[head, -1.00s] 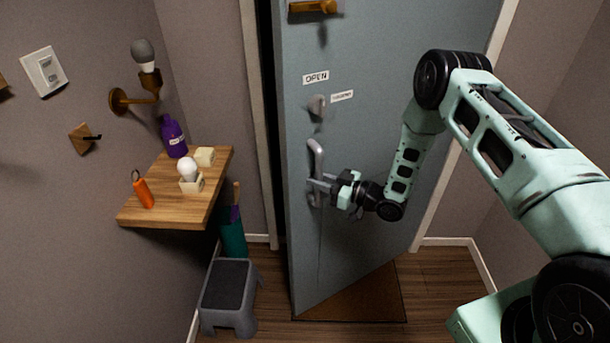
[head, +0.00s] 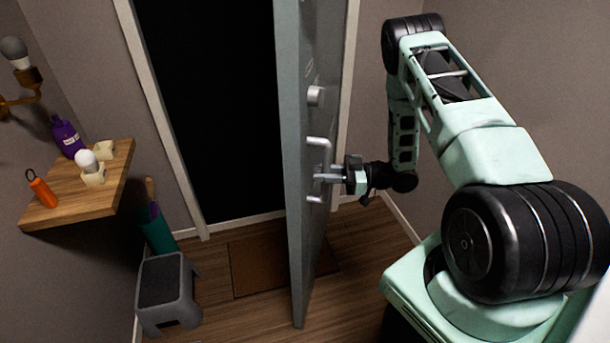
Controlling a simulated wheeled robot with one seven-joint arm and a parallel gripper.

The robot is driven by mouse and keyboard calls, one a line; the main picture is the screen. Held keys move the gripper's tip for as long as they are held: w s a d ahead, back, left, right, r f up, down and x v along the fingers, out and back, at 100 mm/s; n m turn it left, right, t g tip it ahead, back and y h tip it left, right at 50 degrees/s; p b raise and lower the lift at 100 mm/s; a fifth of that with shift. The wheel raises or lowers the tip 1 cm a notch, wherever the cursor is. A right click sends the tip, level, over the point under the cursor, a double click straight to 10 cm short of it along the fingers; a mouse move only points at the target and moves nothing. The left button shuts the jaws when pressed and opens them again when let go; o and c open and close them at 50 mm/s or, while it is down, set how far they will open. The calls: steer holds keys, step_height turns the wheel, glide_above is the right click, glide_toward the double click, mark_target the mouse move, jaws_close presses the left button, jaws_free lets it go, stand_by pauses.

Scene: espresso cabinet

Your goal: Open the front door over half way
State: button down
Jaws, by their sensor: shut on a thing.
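The grey-blue front door (head: 298,245) stands well open, swung into the room and seen nearly edge-on. The dark doorway (head: 220,100) shows to its left. My gripper (head: 322,176) is shut on the door's pale pull handle (head: 318,145), on the face turned to the right. A round knob (head: 316,96) sits above the handle. The door's labels are too steeply angled to read.
A wooden shelf (head: 105,200) on the left wall holds a purple bottle (head: 67,138), a bulb and an orange item. A grey step stool (head: 166,290) and a teal holder (head: 157,232) stand below it. A brown mat (head: 258,262) lies at the doorway.

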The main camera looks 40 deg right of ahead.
steer(key=shift+s+d, duration=0.5)
steer(key=shift+d, duration=0.05)
steer(key=c, duration=1.3)
jaws_free()
steer(key=b+v, duration=0.5)
steer(key=v, duration=1.2)
steer(key=shift+s+d+r, duration=0.1)
steer(key=shift+d, duration=0.05)
